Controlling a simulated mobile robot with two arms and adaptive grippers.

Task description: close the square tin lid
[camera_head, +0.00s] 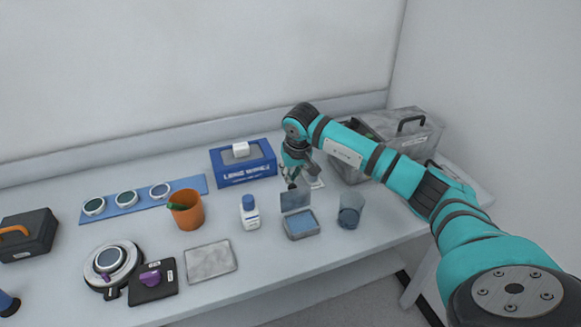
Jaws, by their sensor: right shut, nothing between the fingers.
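The square tin (303,234) stands on the table right of centre, with a blue inside. Its lid (295,199) stands up open at the tin's back edge. My right gripper (292,186) is shut and empty. It points down just behind and above the raised lid, near its top edge; whether it touches the lid I cannot tell. My left gripper is not in view.
A blue tinted cup (350,211) stands close right of the tin, and a white bottle with a blue cap (250,213) stands to its left. Behind are a blue wipes box (243,174) and a grey case (413,129). An orange cup (187,210) stands further left.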

